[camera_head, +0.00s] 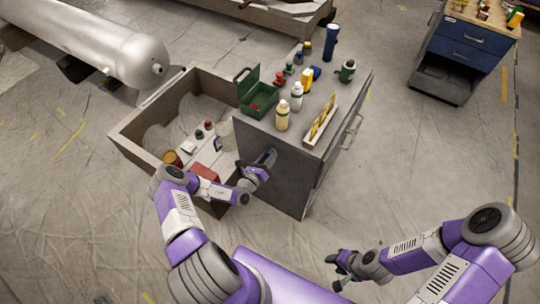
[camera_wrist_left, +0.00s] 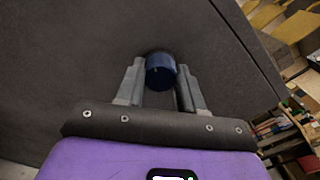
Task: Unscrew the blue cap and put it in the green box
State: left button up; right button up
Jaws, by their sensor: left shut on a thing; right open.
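My left gripper (camera_head: 266,160) is at the dark side face of the grey cabinet (camera_head: 283,178). In the left wrist view its two fingers are shut on a round dark blue cap (camera_wrist_left: 160,72), one on each side, in front of a dark grey surface. In the head view the gripper hides this cap. The green box (camera_head: 257,97) stands with its lid up on the cabinet top's left corner, above and left of the gripper, with something red inside. My right gripper (camera_head: 342,270) is open and empty, low over the floor.
White and yellowish bottles (camera_head: 282,115), a yellow-slotted rack (camera_head: 321,125) and several small containers crowd the cabinet top. A wooden bin (camera_head: 141,142) with assorted items is left of the cabinet. A blue drawer unit (camera_head: 459,50) stands back right. Floor between cabinet and right arm is clear.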

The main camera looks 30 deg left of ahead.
pick_arm(q)
jog(key=n+b, duration=0.1)
jog(key=n, duration=0.6)
jog(key=o, duration=1.2)
jog(key=shift+c, duration=1)
jog(key=m+p, duration=1.1)
jog(key=m, duration=0.8)
